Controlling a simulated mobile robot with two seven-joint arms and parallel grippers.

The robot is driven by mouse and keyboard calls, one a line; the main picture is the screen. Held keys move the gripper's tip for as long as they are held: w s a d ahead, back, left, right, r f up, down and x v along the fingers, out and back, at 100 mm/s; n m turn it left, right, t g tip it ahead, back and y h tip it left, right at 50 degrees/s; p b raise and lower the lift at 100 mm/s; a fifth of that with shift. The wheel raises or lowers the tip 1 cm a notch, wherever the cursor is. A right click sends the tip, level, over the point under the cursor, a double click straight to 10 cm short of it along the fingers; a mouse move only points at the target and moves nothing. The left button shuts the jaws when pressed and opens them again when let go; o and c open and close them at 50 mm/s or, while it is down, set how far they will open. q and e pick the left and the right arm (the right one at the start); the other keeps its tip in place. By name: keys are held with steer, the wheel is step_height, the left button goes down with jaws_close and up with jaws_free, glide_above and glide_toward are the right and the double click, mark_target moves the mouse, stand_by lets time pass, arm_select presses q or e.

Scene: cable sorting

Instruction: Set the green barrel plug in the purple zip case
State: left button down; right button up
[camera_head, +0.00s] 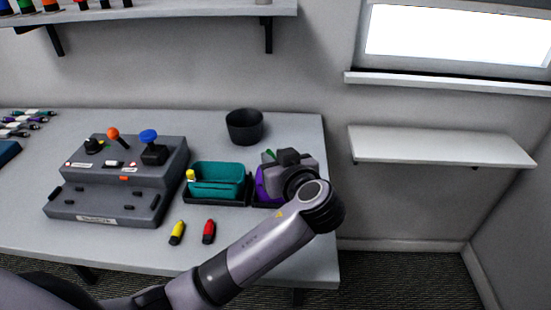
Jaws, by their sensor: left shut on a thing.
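The purple zip case (261,185) stands in a dark tray at the right end of the table, mostly hidden behind my left arm. My left gripper (276,163) is over the case, with its fingers largely hidden by its own body and wrist. A small part of the green barrel plug (268,156) shows at the gripper's left side. The gripper is shut on the plug; I cannot tell whether the plug touches the case. My right gripper is not in view.
A teal case (217,181) with a yellow plug (190,175) at its left end stands left of the purple one. Yellow (177,233) and red (209,232) plugs lie in front. A black pot (244,127) stands behind; a grey console (118,178) is left.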

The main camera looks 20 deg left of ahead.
arm_select(q)
steer(key=shift+f, duration=0.4)
steer(key=c, duration=0.9)
jaws_free()
steer(key=shift+c, duration=0.2)
steer(key=shift+r, duration=0.15)
